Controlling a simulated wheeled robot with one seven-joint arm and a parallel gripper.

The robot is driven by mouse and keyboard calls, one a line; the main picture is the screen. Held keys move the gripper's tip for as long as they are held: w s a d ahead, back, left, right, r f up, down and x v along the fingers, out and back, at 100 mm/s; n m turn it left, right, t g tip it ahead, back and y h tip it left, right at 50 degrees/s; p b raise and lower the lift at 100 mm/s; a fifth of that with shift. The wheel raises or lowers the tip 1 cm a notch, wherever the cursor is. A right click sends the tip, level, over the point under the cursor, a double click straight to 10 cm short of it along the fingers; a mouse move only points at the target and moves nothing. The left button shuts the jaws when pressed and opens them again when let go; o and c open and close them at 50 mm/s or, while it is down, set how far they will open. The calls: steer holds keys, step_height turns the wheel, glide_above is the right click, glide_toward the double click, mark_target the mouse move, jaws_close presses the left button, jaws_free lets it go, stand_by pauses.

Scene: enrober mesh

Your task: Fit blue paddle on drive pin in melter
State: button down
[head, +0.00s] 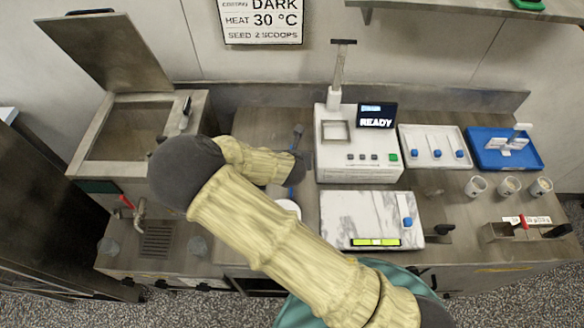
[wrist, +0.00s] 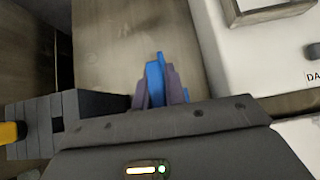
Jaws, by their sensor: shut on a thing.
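My gripper (wrist: 157,90) is shut on a blue piece, which I take to be the blue paddle (wrist: 154,72); only its upper part shows between the fingers in the wrist view. In the head view my gripper (head: 301,163) is over the bench just left of the white machine, partly hidden by my arm. The white machine (head: 360,170) has a square framed opening, an upright post and a screen reading READY; its corner also shows at right in the wrist view (wrist: 235,65). I cannot make out a drive pin. The paddle is apart from the machine's opening.
An open-lidded steel basin (head: 97,140) stands at left. A marble slab (head: 335,222) lies in front of the machine. A shelf (head: 450,8) overhangs the back right.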

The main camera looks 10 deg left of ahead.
step_height(320, 180, up, 10)
steer(key=shift+b, duration=0.85)
stand_by(0.4)
